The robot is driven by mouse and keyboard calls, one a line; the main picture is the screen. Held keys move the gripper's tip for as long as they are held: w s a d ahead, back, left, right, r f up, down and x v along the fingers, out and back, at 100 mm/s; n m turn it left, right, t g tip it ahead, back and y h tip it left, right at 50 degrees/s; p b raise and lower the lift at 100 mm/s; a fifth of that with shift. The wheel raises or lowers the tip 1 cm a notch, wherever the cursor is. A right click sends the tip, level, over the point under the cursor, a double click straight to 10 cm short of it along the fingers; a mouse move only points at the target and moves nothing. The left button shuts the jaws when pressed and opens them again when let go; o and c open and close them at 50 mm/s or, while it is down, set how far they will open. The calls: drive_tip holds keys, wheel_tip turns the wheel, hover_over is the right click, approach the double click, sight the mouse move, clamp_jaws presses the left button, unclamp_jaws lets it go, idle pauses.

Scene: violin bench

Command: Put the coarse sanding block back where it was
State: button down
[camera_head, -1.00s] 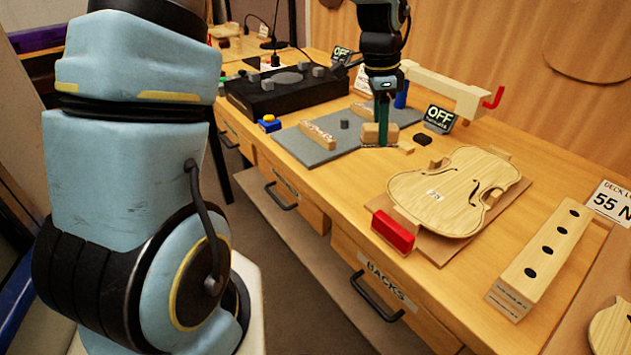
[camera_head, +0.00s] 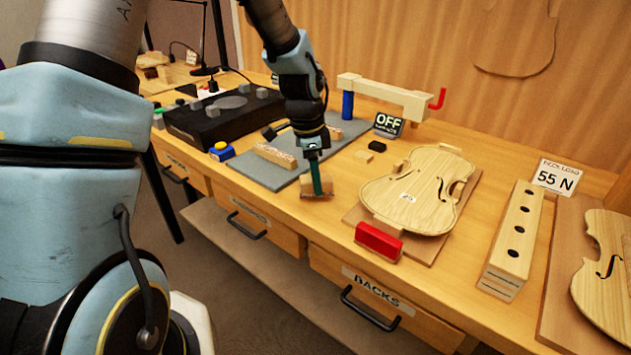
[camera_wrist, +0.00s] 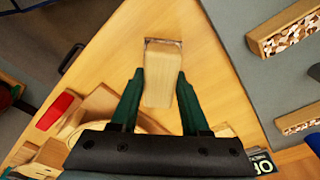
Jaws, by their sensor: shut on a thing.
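My gripper (camera_head: 316,190) is shut on a pale wooden sanding block (camera_head: 318,195). It holds the block near the bench's front edge, by the front right corner of the grey mat (camera_head: 285,176). In the wrist view the block (camera_wrist: 162,80) sits between the green fingers (camera_wrist: 160,76), with a thin brown edge at its far end. I cannot read its grade. Two similar blocks rest on the mat, a front one (camera_head: 274,155) and a rear one (camera_head: 334,133). The wrist view shows their speckled sides.
A violin plate (camera_head: 418,190) with a red block (camera_head: 379,242) lies to the right. A dark box (camera_head: 222,116) and a blue-yellow button (camera_head: 221,151) stand left. Bare bench shows right of the mat.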

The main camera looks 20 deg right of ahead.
sight(309, 178)
drive_tip(key=shift+f, duration=0.65)
drive_tip(key=shift+f, duration=0.2)
drive_tip(key=shift+c, duration=2)
unclamp_jaws()
wheel_tip(309, 178, up, 12)
drive_tip(key=a+b, duration=0.1)
drive_tip(key=s+a+f+n+t, duration=0.1)
drive_tip(key=s+a+n, duration=0.1)
drive_tip(key=a+n, duration=0.8)
drive_tip(key=s+a+f+n+t+y, duration=0.1)
drive_tip(key=s+a+f+n, duration=0.1)
drive_tip(key=a+n, duration=0.8)
drive_tip(key=a, duration=0.9)
drive_tip(key=shift+f, duration=0.15)
